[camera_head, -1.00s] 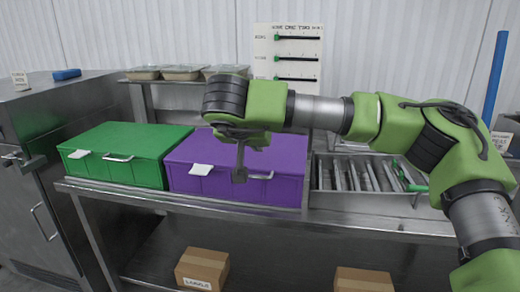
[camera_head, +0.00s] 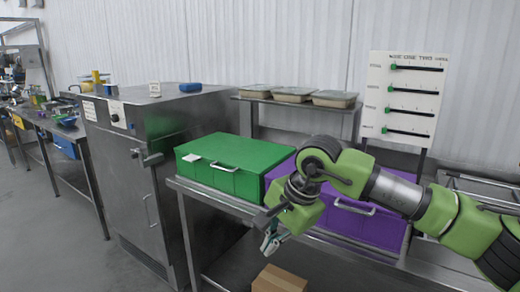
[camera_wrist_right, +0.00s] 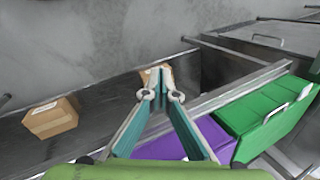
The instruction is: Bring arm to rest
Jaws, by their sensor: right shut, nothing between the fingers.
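My right arm, green with dark joint rings, comes in from the right in the head view. Its gripper (camera_head: 269,246) points down in front of the steel bench's front edge, near the purple box (camera_head: 372,222) and green box (camera_head: 238,153). The right wrist view shows the gripper's two teal-sided fingers (camera_wrist_right: 158,80) meeting at the tips with nothing between them. The arm hides part of the purple box in the head view. My left gripper is in neither view.
The bench edge (camera_wrist_right: 235,98) runs close beside the gripper. Cardboard boxes (camera_wrist_right: 52,118) lie on the lower shelf. A steel cabinet (camera_head: 160,165) stands left of the bench. Lidded trays (camera_head: 293,94) sit on the raised shelf, beside a slider board (camera_head: 405,95). Open floor lies front left.

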